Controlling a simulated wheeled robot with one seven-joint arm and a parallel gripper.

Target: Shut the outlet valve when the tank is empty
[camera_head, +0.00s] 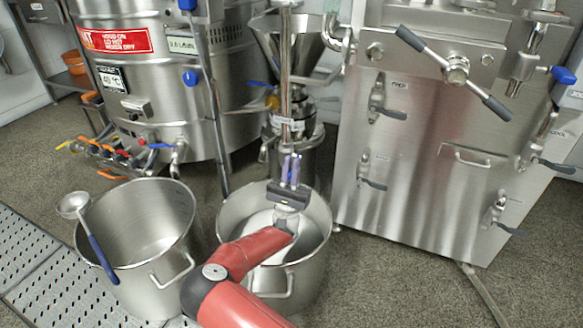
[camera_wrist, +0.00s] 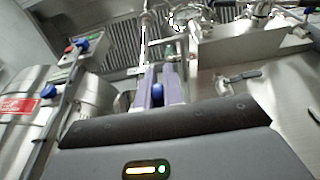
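My gripper (camera_head: 290,160) is in front of the colloid mill (camera_head: 290,125), above the right steel pot. Its two purple fingers (camera_wrist: 160,80) point away from me, with a narrow gap between them. The inside of the tank is hidden. Which valve is the outlet is not marked.
The right pot (camera_head: 322,225) stands under my arm. The left pot (camera_head: 140,255) carries a ladle (camera_head: 92,235) on its rim. A steel cabinet (camera_head: 400,190) with several levers stands at right. Orange-handled valves (camera_head: 100,150) sit at the tank's lower left.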

